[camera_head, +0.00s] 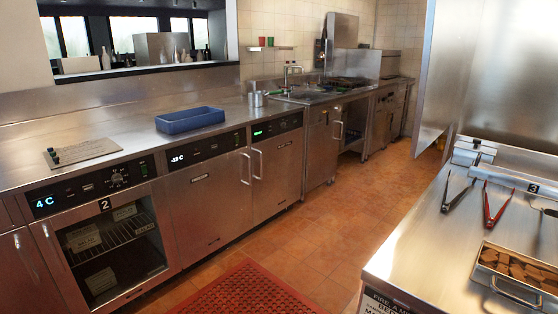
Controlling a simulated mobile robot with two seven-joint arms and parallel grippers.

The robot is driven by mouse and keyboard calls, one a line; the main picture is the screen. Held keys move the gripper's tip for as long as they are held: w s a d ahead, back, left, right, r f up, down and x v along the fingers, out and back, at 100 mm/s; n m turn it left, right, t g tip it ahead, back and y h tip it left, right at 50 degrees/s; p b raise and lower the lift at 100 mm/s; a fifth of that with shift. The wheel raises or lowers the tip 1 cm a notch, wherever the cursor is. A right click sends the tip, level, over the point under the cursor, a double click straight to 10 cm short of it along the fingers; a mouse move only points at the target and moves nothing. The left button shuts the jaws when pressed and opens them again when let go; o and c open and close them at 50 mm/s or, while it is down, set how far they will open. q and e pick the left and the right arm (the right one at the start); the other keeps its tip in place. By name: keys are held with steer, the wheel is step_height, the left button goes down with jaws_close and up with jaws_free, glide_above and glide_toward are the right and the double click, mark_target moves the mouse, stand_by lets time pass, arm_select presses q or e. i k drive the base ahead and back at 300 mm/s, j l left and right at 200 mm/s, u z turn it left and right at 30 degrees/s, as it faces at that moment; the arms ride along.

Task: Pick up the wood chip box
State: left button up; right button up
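The wood chip box (483,280) is a metal box with brown wood chips inside and a wire handle on its near side. It rests on the steel counter at the lower right, with its right end at the picture's edge. Neither of my grippers shows in the head view.
The right steel counter (425,240) also holds black tongs (458,193), red tongs (494,205) and a metal container (474,152). A blue tray (190,120) stands on the left counter (110,110). The tiled floor between is open, with a red mat (255,290).

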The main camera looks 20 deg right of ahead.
mark_target(528, 281)
steer(key=i+j+z, duration=0.1)
steer(key=z, duration=0.25)
steer(key=i+j+z, duration=0.15)
steer(key=z, duration=0.2)
steer(key=i+j+z, duration=0.15)
steer(key=z, duration=0.2)
steer(key=i+j+z, duration=0.15)
steer(key=z, duration=0.35)
steer(key=i+j+z, duration=0.15)
steer(key=j+z, duration=0.15)
steer(key=z, duration=0.15)
steer(key=j+z, duration=0.25)
steer(key=z, duration=0.25)
steer(key=i+j+z, duration=0.1)
steer(key=j+z, duration=0.2)
steer(key=z, duration=0.2)
